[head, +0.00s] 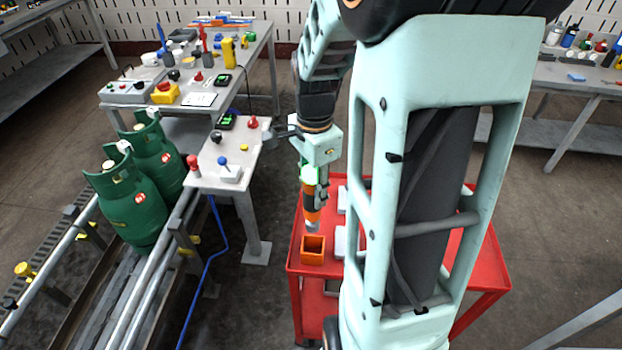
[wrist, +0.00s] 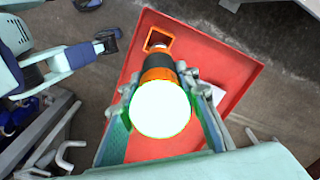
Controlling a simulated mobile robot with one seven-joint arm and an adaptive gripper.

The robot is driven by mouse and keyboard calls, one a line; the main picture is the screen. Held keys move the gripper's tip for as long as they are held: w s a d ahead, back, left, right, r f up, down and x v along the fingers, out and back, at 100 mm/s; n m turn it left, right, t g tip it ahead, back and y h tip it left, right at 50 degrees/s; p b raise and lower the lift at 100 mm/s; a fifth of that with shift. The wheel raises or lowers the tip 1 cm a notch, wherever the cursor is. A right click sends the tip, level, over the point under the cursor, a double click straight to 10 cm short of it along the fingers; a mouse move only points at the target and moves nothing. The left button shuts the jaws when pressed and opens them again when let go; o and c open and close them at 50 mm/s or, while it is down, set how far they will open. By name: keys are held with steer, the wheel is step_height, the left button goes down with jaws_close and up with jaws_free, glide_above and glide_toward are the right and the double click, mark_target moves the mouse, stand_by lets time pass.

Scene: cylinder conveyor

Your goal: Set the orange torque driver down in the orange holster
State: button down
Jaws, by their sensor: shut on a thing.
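My gripper (head: 315,185) is shut on the orange torque driver (head: 311,213), which hangs roughly upright with its tip down. The driver has an orange and dark body with a grey lower end. The orange holster (head: 313,250) is an open square box on the red cart, just below the driver in the head view. In the wrist view my gripper (wrist: 168,105) holds the driver (wrist: 158,74), whose round white end faces the camera. The holster (wrist: 160,40) shows beyond the driver's tip, partly covered by it. I cannot tell the exact height of the tip over the holster.
The red cart (head: 482,262) carries pale items (head: 341,242) just right of the holster. At left stand a small control table (head: 237,165) and green gas cylinders (head: 135,205) on a conveyor. A cluttered workbench (head: 255,55) is behind.

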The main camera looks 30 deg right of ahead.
steer(key=shift+r, duration=0.2)
steer(key=b, duration=0.4)
glide_above(314, 226)
steer(key=w, duration=0.2)
steer(key=shift+s+d+f, duration=0.1)
steer(key=shift+d+f, duration=0.15)
steer(key=shift+f, duration=1.05)
steer(key=shift+s+d+f, duration=0.1)
steer(key=shift+d+f, duration=0.1)
steer(key=shift+f, duration=1.05)
steer(key=shift+f+b, duration=1.95)
steer(key=shift+f, duration=0.85)
steer(key=shift+f+b, duration=1.2)
steer(key=shift+f, duration=0.3)
steer(key=c, duration=1.4)
jaws_free()
